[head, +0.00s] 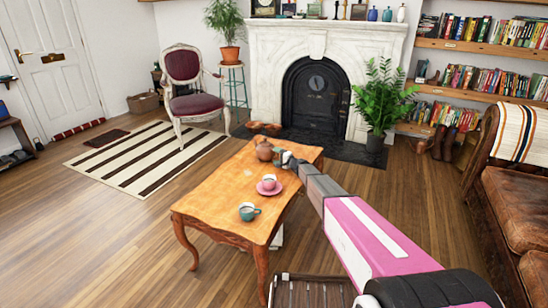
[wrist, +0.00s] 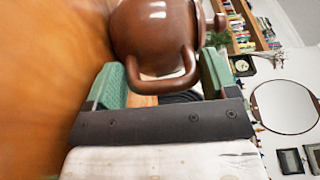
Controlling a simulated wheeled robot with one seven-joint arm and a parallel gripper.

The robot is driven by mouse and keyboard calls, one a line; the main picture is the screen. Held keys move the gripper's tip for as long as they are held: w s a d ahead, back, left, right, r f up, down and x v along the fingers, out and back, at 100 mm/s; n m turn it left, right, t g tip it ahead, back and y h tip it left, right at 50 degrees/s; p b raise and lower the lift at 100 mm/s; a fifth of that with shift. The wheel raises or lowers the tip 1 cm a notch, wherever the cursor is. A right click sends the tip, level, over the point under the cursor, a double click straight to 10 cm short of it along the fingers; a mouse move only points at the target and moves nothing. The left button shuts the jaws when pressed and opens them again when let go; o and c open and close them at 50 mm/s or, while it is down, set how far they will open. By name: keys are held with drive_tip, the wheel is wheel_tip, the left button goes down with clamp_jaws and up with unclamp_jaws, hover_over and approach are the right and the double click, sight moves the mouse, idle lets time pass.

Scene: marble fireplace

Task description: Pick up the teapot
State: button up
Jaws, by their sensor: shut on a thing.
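The brown teapot (head: 265,151) is at the far end of the wooden coffee table (head: 232,182). In the wrist view the teapot (wrist: 155,35) is large and close, with its handle toward me and its lid knob to the right. My gripper (head: 283,157) reaches in from the right of the teapot. In the wrist view its green fingers (wrist: 162,82) are on either side of the handle, shut on the teapot. I cannot tell whether the teapot's base touches the table.
A pink cup on a saucer (head: 268,187) and a teal cup (head: 248,212) stand on the table nearer me. A potted plant (head: 381,98) and the fireplace (head: 320,85) are behind. A leather sofa (head: 518,205) is at the right. Open floor lies left of the table.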

wheel_tip(320, 180, up, 4)
drive_tip(key=shift+s, duration=0.1)
drive_tip(key=s+a+r, duration=0.3)
drive_tip(key=a+r, duration=0.3)
drive_tip(key=a, duration=0.4)
drive_tip(key=s+d+f+n+g, duration=0.1)
drive_tip(key=s+d+g, duration=0.3)
drive_tip(key=s+d, duration=0.9)
drive_tip(key=s+d+f+n+g, duration=0.1)
drive_tip(key=s+d+n+g, duration=0.2)
drive_tip(key=s+d, duration=1)
drive_tip(key=d, duration=0.4)
drive_tip(key=shift+d+f+n+g, duration=0.15)
drive_tip(key=shift+f+n+g, duration=0.25)
drive_tip(key=shift+a+r+g+h, duration=0.3)
drive_tip(key=shift+a+r+h, duration=0.2)
drive_tip(key=shift+r+h, duration=0.4)
idle(2.4)
